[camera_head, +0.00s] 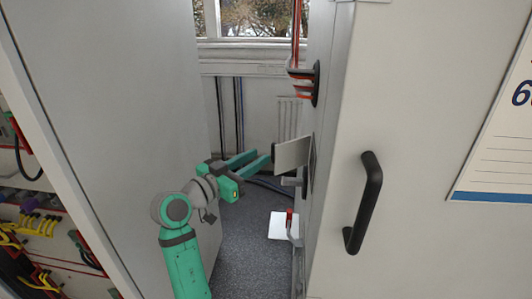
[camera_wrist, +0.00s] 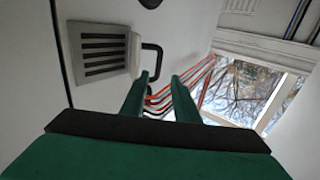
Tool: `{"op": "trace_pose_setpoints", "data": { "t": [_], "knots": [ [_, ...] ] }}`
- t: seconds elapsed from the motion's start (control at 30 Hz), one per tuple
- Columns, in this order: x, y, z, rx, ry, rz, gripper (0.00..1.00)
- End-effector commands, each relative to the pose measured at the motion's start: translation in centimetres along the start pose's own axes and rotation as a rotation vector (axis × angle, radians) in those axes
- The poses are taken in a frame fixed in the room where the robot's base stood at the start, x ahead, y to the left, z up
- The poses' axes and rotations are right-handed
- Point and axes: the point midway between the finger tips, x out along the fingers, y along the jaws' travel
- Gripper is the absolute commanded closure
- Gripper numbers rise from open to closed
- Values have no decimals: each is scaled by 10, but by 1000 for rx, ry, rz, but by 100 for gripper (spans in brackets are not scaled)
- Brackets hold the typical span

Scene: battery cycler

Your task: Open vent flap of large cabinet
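The large cabinet (camera_head: 425,120) fills the right side of the head view. Its vent flap (camera_head: 292,153) is a pale plate standing out from the cabinet's side face, towards my gripper. In the wrist view the flap (camera_wrist: 133,52) shows nearly edge-on beside a dark slatted vent grille (camera_wrist: 100,50), which is uncovered. A black bracket handle (camera_wrist: 153,58) is at the flap's outer side. My gripper (camera_head: 263,156) is open, with its green fingers apart close to the flap. In the wrist view the fingertips (camera_wrist: 160,76) are close to the handle; I cannot tell whether they touch it.
A black door handle (camera_head: 366,203) is on the cabinet front. Red and black cables (camera_head: 301,76) enter its side above the flap. A grey panel (camera_head: 125,110) bounds the narrow gap on the left. A white sheet (camera_head: 279,226) lies on the grey floor. A window (camera_head: 252,18) is behind.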

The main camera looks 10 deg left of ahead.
Motion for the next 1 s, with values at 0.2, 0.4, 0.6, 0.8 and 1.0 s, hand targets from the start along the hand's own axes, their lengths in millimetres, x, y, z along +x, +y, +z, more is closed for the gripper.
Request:
{"op": "trace_pose_setpoints", "data": {
  "t": [0.2,0.4,0.6,0.8,1.0],
  "knots": [
    [-25,0,0,-1,0,0,72],
    [-31,0,0,-1,0,0,72],
    [-30,0,0,-1,0,0,72],
    [-26,3,26,-42,-2,-29,72],
    [-19,14,100,-153,-9,-129,72]
  ]
}}
